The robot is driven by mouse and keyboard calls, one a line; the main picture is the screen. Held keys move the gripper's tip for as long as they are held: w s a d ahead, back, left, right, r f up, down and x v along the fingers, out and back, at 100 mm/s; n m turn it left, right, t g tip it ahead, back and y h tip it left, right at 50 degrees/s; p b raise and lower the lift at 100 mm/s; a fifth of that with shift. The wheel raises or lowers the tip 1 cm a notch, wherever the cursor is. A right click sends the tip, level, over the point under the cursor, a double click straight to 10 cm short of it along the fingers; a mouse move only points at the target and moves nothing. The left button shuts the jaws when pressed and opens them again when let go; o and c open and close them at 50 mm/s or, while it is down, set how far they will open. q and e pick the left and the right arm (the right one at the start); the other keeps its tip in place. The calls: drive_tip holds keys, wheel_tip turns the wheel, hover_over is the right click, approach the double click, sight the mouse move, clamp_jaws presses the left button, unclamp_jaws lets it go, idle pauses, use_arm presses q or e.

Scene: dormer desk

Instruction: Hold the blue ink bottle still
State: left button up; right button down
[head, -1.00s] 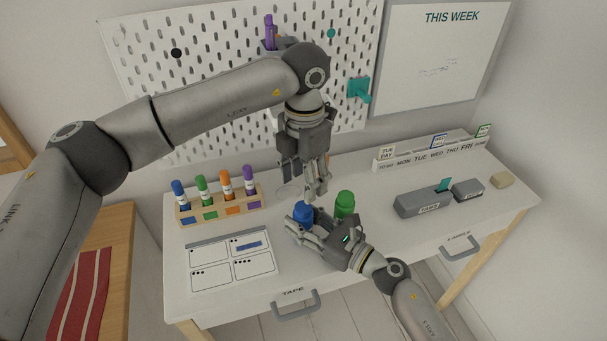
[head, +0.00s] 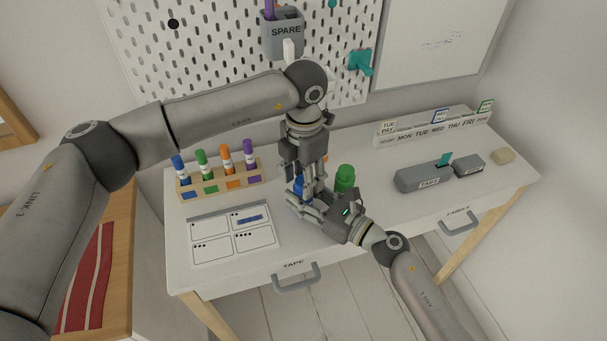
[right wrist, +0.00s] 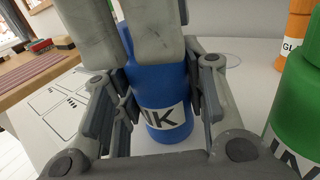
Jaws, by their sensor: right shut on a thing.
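The blue ink bottle (right wrist: 158,90) stands upright on the desk, with part of its INK label showing in the right wrist view. In the head view only a sliver of the bottle (head: 298,187) shows between the grippers. My right gripper (head: 304,206) is shut on the bottle's body, with fingers on both sides of it. My left gripper (head: 308,190) points down at the bottle's top. Its fingers (right wrist: 122,45) hide the cap in the right wrist view, and whether they grip it cannot be told.
A green bottle (head: 345,178) stands close to the right of the blue one. A marker rack (head: 221,185) and a card sheet (head: 232,240) lie left. A grey tape box (head: 423,177) is right. A grey SPARE cup (head: 284,38) hangs on the pegboard (head: 215,60).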

use_arm(q)
drive_tip(key=c, duration=0.7)
drive_tip(key=o, duration=1.2)
drive_tip(key=shift+r, duration=0.15)
wheel_tip(320, 180, up, 12)
drive_tip(key=shift+f, duration=0.1)
use_arm(e)
drive_tip(key=c, duration=0.8)
unclamp_jaws()
